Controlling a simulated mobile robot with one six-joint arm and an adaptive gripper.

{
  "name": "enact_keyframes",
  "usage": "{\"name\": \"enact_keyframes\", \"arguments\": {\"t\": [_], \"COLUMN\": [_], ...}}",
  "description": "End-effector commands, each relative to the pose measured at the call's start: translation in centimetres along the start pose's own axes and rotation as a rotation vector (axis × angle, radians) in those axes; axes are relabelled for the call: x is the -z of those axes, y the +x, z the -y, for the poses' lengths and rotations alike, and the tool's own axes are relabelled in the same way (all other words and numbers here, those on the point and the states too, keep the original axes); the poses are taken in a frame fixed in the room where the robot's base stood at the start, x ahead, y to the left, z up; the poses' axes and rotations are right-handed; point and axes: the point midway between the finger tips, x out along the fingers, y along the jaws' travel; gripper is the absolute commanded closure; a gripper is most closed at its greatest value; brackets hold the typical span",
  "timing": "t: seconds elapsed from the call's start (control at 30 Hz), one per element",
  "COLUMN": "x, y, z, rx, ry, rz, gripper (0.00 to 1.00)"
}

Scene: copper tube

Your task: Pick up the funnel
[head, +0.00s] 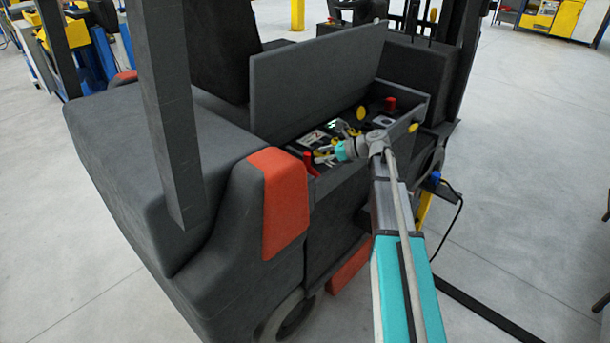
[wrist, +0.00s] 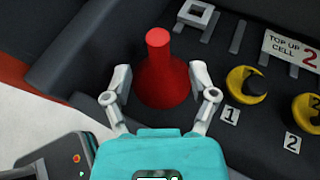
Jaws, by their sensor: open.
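The red funnel (wrist: 162,80) stands in the wrist view on the dark battery top, with its narrow end up toward the camera. In the head view the red funnel (head: 310,163) is at the left end of the open battery compartment. My gripper (wrist: 160,84) is open, with one finger on each side of the funnel's wide lower part. I cannot tell whether the fingers touch it. In the head view my gripper (head: 322,157) is small, just right of the funnel, and its fingers are hard to make out.
Yellow cell rings (wrist: 246,86) with number labels sit right of the funnel. A "top up cell 2" sign (wrist: 292,48) stands behind them. The compartment wall (wrist: 85,55) is close on the left. The raised lid (head: 315,85) stands behind the compartment. A red knob (head: 390,104) is at the far end.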

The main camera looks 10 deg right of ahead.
Motion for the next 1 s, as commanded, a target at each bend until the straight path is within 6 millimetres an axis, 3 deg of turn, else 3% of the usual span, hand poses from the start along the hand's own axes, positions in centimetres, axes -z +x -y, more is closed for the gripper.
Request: {"name": "enact_keyframes", "arguments": {"t": [0.53,1.0], "x": [-0.1,-0.2], "y": [4.8,5.0], "z": [-0.2,-0.2], "rx": [0.0,0.002], "ry": [-0.001,0.001], "rz": [0.0,0.0], "gripper": [0.26,0.26]}}
